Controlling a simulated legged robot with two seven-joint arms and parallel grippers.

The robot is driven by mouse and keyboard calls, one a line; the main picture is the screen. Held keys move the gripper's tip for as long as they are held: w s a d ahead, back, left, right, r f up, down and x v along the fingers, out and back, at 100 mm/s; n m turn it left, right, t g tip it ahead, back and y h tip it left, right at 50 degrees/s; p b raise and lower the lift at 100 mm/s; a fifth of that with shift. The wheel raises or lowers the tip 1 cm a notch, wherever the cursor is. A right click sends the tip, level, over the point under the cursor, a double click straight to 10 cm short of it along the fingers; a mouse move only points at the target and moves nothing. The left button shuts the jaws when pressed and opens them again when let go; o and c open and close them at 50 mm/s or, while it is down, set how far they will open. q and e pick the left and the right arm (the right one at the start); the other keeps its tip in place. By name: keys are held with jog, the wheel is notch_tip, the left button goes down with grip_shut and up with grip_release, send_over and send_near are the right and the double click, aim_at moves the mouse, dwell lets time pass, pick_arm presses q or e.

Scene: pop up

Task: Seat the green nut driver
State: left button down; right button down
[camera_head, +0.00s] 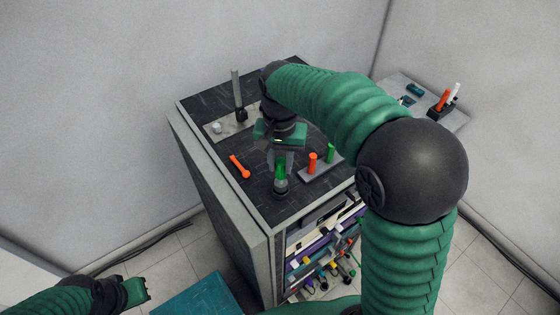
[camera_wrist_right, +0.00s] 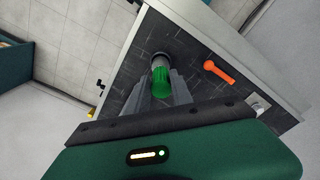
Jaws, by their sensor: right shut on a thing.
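The green nut driver (camera_head: 281,168) stands upright near the front edge of the dark cabinet top (camera_head: 262,200). Its green handle is up and its lower end is in or on a dark round base (camera_head: 281,190); I cannot tell how deep it sits. My right gripper (camera_head: 281,160) points down from above and is shut on the handle. In the right wrist view the green handle (camera_wrist_right: 161,83) shows between the grey fingers (camera_wrist_right: 162,90), with the dark base (camera_wrist_right: 161,56) at its far end. My left gripper (camera_head: 136,291) is at the lower left, away from the cabinet; its jaws are unclear.
An orange tool (camera_head: 240,167) lies left of the driver. A grey holder (camera_head: 318,171) with orange and green handles stands to the right. A tray with a dark upright post (camera_head: 237,95) is behind. Open shelves (camera_head: 325,245) hold many items below. A side shelf (camera_head: 452,121) is at right.

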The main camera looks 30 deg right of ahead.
jog(key=shift+r, duration=0.15)
dwell(0.5)
jog(key=shift+p, duration=0.35)
jog(key=shift+f, duration=0.2)
jog(key=shift+f+b, duration=0.9)
jog(key=shift+f, duration=0.2)
